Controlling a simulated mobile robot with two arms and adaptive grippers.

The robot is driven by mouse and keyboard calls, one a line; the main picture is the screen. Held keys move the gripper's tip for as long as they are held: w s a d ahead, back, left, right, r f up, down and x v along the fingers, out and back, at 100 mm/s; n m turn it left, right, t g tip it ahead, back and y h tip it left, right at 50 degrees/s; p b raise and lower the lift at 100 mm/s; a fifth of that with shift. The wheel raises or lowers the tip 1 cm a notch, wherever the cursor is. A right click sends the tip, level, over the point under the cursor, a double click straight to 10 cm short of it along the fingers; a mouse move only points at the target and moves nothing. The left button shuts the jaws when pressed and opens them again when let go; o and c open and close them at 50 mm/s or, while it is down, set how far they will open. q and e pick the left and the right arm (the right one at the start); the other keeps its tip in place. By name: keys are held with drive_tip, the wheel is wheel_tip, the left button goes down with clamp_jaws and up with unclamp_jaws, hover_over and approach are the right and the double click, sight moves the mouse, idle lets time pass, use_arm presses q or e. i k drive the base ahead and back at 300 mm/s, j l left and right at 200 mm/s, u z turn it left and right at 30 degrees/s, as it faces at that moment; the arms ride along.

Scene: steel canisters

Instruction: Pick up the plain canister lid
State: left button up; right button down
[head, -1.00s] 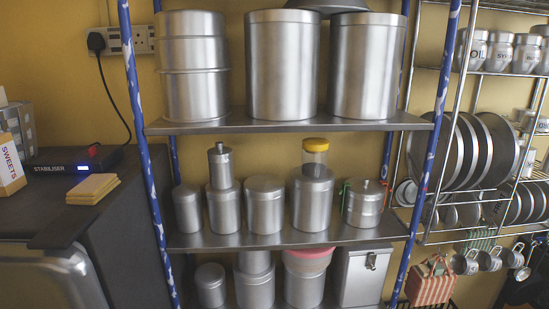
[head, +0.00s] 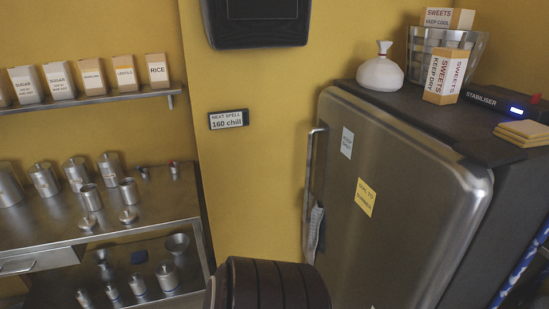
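Two small steel lids, one on the left (head: 87,223) and one on the right (head: 128,216), lie near the front of a steel counter (head: 165,212) at the left of the head view. An open steel canister stands behind each lid, one on the left (head: 90,198) and one on the right (head: 129,191). At this size I cannot tell which lid is the plain one. Several more steel canisters (head: 77,176) stand behind them. Neither of my grippers shows.
A steel fridge (head: 400,190) with a long handle stands at the right. Boxes line a wall shelf (head: 120,97) above the counter. A lower shelf (head: 130,285) holds more steel pots and a funnel (head: 178,245). The counter's right end looks clear.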

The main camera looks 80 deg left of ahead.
sight(87, 221)
drive_tip(key=u, duration=4.05)
drive_tip(key=z, duration=0.2)
drive_tip(key=i+j+z, duration=0.75)
drive_tip(key=z, duration=0.15)
